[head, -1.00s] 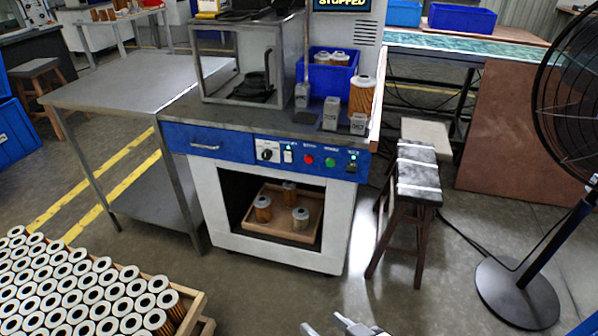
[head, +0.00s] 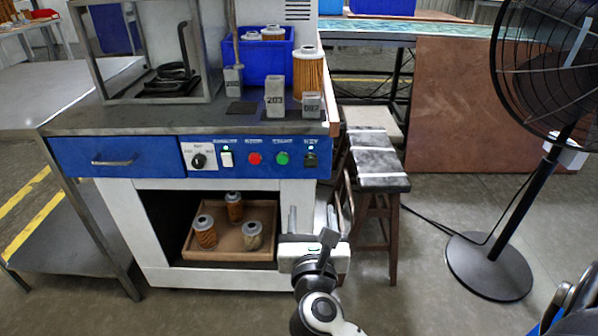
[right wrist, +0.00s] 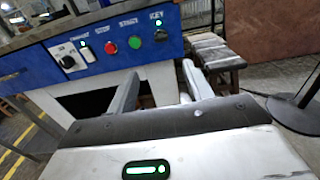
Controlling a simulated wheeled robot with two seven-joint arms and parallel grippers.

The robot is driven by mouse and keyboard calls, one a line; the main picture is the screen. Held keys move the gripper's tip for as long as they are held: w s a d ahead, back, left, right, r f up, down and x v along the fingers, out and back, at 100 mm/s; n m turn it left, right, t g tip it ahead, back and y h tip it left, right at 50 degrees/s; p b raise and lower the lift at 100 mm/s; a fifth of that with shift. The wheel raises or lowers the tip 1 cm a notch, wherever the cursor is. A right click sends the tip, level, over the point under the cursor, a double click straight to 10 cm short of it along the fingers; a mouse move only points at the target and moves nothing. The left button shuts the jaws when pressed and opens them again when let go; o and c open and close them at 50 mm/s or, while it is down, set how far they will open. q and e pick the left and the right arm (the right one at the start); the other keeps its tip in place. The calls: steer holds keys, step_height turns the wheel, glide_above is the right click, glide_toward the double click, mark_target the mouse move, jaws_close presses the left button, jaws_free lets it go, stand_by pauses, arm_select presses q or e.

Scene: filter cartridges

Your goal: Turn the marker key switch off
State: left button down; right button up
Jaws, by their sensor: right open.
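The key switch (head: 310,160) is a small dark switch under a lit green lamp at the right end of the blue control panel (head: 165,165). In the right wrist view the key switch (right wrist: 160,35), labelled KEY, lies above and beyond the fingertips. The angle of its key is too small to tell. My right gripper (head: 312,218) is open and empty, below the panel in front of the white cabinet's right side. Its two spread fingers also show in the right wrist view (right wrist: 160,72), apart from the switch. My left gripper is not in view.
The panel also has a black rotary knob (head: 198,160), a white rocker switch (head: 227,159), a red button (head: 255,158) and a green button (head: 282,158). A stool (head: 378,165) and a fan (head: 490,265) stand to the right. A filter tray (head: 230,248) sits inside the cabinet.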

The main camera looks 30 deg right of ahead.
mark_target(311, 167)
steer(key=x, duration=1.4)
steer(key=shift+w+d+r, duration=0.1)
steer(key=shift+d, duration=0.2)
steer(key=shift+w+d, duration=0.25)
steer(key=shift+w, duration=0.15)
steer(key=c, duration=1)
